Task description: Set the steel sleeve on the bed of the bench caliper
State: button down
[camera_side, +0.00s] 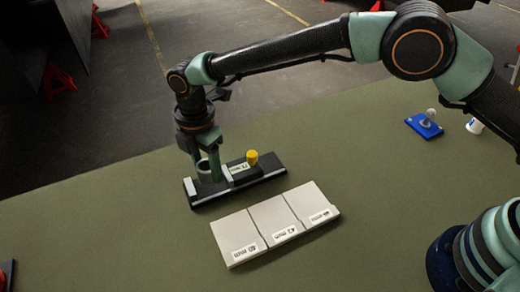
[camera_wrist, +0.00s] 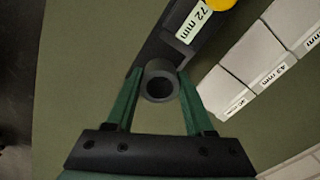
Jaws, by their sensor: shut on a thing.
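The steel sleeve is a short grey ring (camera_wrist: 160,66), held upright between the green fingers of my gripper (camera_wrist: 159,74). In the side view the sleeve (camera_side: 203,172) shows beside the fingers (camera_side: 208,168), over the left part of the bench caliper. The caliper is a long black base (camera_side: 262,172) with a pale edge, a light upright jaw at its left end and a sliding part with a display. In the wrist view the display (camera_wrist: 194,23) reads 72 mm. I cannot tell whether the sleeve touches the bed or hangs just above it.
Three pale labelled trays or plates (camera_side: 272,218) lie side by side in front of the caliper; one label reads 43 mm. A yellow knob (camera_side: 252,157) stands up from the caliper. A blue item (camera_side: 424,126) and a white one (camera_side: 475,126) sit far right.

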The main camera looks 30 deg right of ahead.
aim_at(209, 176)
jog(key=shift+f, duration=1.05)
dwell(0.9)
jog(key=shift+f, duration=0.35)
jog(key=shift+f, duration=0.25)
jog(key=shift+c, duration=1)
grip_release()
notch_tip(209, 176, up, 12)
jog(key=shift+r, duration=0.1)
